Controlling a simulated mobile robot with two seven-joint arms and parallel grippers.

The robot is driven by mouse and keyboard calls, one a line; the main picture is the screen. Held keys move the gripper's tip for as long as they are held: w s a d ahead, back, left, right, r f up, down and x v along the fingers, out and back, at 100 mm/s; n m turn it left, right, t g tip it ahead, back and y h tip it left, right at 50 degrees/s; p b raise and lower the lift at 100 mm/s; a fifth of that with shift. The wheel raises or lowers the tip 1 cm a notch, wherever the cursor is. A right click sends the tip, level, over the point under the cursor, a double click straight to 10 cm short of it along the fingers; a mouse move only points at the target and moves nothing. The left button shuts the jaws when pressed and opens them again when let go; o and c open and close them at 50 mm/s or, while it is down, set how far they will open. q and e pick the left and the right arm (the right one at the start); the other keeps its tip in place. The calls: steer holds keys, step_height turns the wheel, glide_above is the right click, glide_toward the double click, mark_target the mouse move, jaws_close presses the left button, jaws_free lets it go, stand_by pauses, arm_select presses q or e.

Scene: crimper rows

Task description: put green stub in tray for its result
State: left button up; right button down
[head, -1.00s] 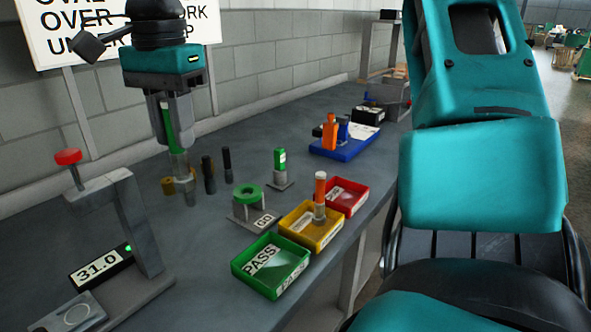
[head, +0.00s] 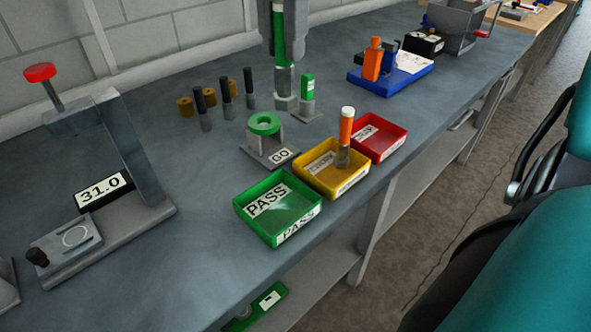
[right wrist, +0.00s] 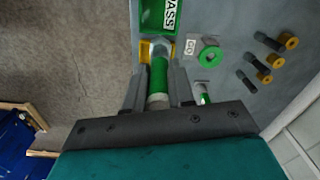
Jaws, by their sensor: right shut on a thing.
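My right gripper (head: 283,40) comes down from the top of the head view. It is shut on the green stub (head: 284,72), which hangs upright with its grey end down. The stub also shows between the fingers in the right wrist view (right wrist: 158,76). I cannot tell how far its lower end is from the bench. The green tray (head: 242,212) marked PASS is empty, nearer the front. Beside it are a yellow tray (head: 309,182), holding an orange-topped stub (head: 345,135), and a red tray (head: 395,148), which looks empty. My left gripper is not in view.
A green ring gauge (head: 264,124) marked GO stands behind the PASS tray. A small green-topped piece on a stand (head: 307,90) is close to the held stub. A display (head: 103,188) reads 31.0 beneath a red-knobbed press (head: 40,72).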

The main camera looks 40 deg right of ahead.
steer(key=shift+s+d, duration=0.1)
steer(key=shift+d+f, duration=0.1)
steer(key=shift+f, duration=0.35)
arm_select(q)
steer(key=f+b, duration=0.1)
steer(key=b, duration=0.1)
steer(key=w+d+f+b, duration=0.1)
steer(key=b, duration=0.1)
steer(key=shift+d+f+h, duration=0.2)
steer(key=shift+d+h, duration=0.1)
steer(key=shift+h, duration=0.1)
arm_select(e)
step_height(320, 180, down, 19)
steer(key=shift+f, duration=0.2)
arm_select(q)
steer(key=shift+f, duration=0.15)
arm_select(e)
steer(key=c, duration=1)
jaws_free()
steer(key=shift+o, duration=0.2)
